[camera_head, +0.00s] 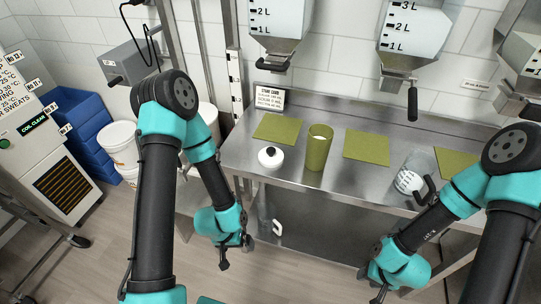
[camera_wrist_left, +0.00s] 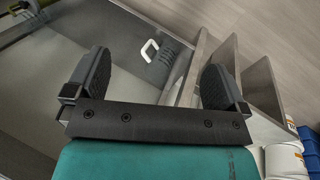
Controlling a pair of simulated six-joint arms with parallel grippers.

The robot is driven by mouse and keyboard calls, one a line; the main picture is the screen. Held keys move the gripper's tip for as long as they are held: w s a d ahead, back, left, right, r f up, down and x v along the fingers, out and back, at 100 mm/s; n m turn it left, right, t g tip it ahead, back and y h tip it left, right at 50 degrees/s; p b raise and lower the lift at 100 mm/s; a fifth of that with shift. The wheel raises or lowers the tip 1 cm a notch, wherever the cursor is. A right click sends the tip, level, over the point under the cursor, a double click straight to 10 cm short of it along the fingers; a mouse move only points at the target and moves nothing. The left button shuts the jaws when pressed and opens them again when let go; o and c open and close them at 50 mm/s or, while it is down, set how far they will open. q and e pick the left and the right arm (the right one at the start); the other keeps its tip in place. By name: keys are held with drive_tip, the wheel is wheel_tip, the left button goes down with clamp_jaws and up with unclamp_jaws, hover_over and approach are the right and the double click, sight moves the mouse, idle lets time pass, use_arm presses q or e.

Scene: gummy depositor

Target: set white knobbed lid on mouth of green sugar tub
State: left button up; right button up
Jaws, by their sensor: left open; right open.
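The green sugar tub (camera_head: 318,150) stands upright on the steel counter, its mouth open and something pale inside. The white knobbed lid (camera_head: 270,157) lies on the counter just left of the tub, its dark knob up. My left gripper (camera_head: 236,256) hangs low in front of the counter, below its top, away from lid and tub. In the left wrist view its two fingers (camera_wrist_left: 155,85) are spread with nothing between them. My right gripper (camera_head: 371,283) is open at the lower right, in front of the counter and clear of both things.
Several green mats (camera_head: 366,146) lie on the steel counter (camera_head: 225,158). A clear jug with a dark handle (camera_head: 411,176) stands to the right. Hoppers (camera_head: 280,22) with levers hang above. White buckets (camera_head: 120,141) and blue bins (camera_head: 80,125) are at left.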

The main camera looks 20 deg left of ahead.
use_arm(q)
drive_tip(key=shift+c, duration=0.2)
idle(0.3)
drive_tip(key=c, duration=0.6)
